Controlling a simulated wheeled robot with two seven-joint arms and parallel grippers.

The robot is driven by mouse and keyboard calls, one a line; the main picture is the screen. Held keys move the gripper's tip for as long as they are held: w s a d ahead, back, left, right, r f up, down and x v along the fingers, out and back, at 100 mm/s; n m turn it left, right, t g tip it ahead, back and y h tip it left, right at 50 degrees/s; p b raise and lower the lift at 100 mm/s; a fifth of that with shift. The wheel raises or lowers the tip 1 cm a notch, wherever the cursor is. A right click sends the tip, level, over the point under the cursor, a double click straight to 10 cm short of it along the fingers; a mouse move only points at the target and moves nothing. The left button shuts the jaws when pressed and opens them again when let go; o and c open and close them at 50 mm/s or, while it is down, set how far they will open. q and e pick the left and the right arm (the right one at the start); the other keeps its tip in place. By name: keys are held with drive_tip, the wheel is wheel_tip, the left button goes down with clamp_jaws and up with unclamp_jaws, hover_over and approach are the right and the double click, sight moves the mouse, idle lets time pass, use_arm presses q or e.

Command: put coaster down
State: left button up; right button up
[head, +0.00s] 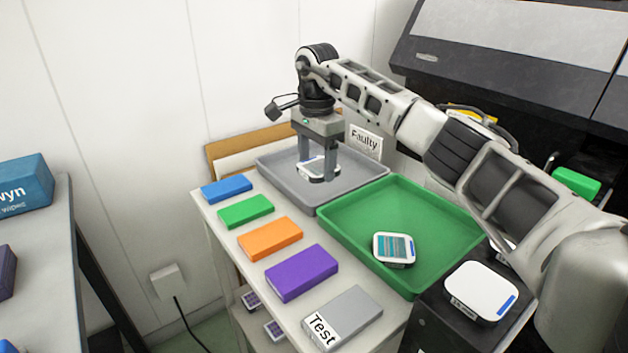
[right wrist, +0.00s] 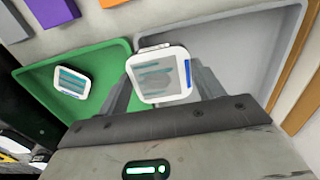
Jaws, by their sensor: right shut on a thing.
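My right gripper (head: 318,163) is shut on a white coaster-like square (right wrist: 159,76) with faint teal lines and a blue strip along one edge. It is over the grey tray (head: 352,187) at the back; I cannot tell whether the square touches the tray floor. In the right wrist view the square sits between the two fingers, with the grey tray (right wrist: 255,42) behind and to the right. A similar white square with teal stripes (head: 394,248) lies in the green tray (head: 450,222). My left gripper is not in view.
Blue (head: 226,188), green (head: 246,210), orange (head: 270,239) and purple (head: 302,272) blocks line the table's left side. A grey block labelled Test (head: 342,317) is in front. A "Faulty" sign (head: 365,141) stands behind the grey tray. A white device (head: 481,291) sits at right.

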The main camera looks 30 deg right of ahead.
hover_over(314, 194)
wheel_tip(314, 194, down, 4)
drive_tip(key=shift+s+a+f, duration=0.1)
drive_tip(key=shift+a+f, duration=0.05)
drive_tip(key=shift+f, duration=1.7)
drive_tip(key=shift+f, duration=0.1)
drive_tip(key=shift+f+b, duration=0.1)
drive_tip(key=shift+b, duration=0.2)
drive_tip(key=o, duration=1.1)
wheel_tip(314, 194, up, 12)
drive_tip(key=shift+r+p, duration=0.2)
drive_tip(key=shift+p, duration=0.4)
